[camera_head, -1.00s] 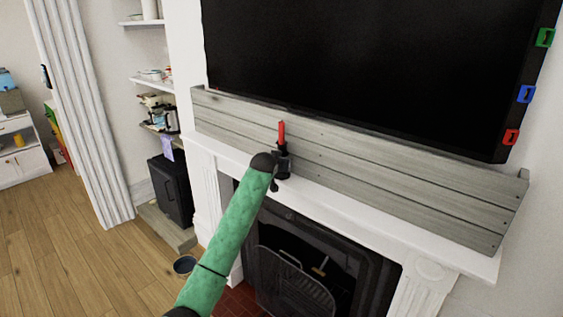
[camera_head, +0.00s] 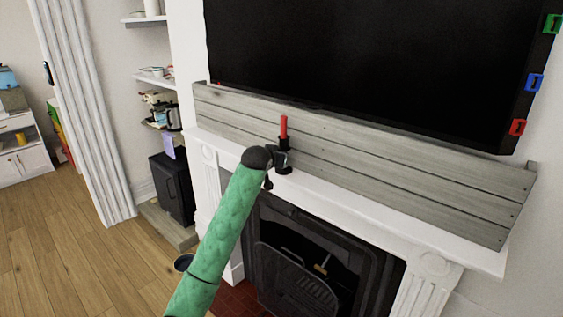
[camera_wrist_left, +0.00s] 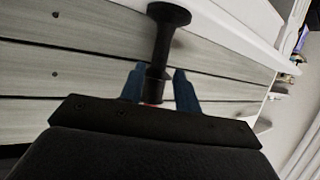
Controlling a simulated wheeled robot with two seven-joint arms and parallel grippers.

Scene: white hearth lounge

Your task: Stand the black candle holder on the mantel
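The black candle holder (camera_head: 284,146), with a red candle (camera_head: 284,127) in it, stands upright on the white mantel (camera_head: 350,207) in front of the grey planks. My left gripper (camera_head: 276,160) is at the holder, reaching in from the left. In the left wrist view, the holder's stem (camera_wrist_left: 158,50) and round base (camera_wrist_left: 169,13) show upside down. The two blue fingertips of my left gripper (camera_wrist_left: 159,82) are on either side of the stem with a narrow gap at each side. The candle is mostly hidden there behind the gripper body. My right gripper is not in view.
Grey wooden planks (camera_head: 400,180) run along the mantel's back, below a large black television (camera_head: 370,70). A dark fireplace (camera_head: 300,265) opens below. The mantel right of the holder is clear. Shelves (camera_head: 155,82) with small items stand at left.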

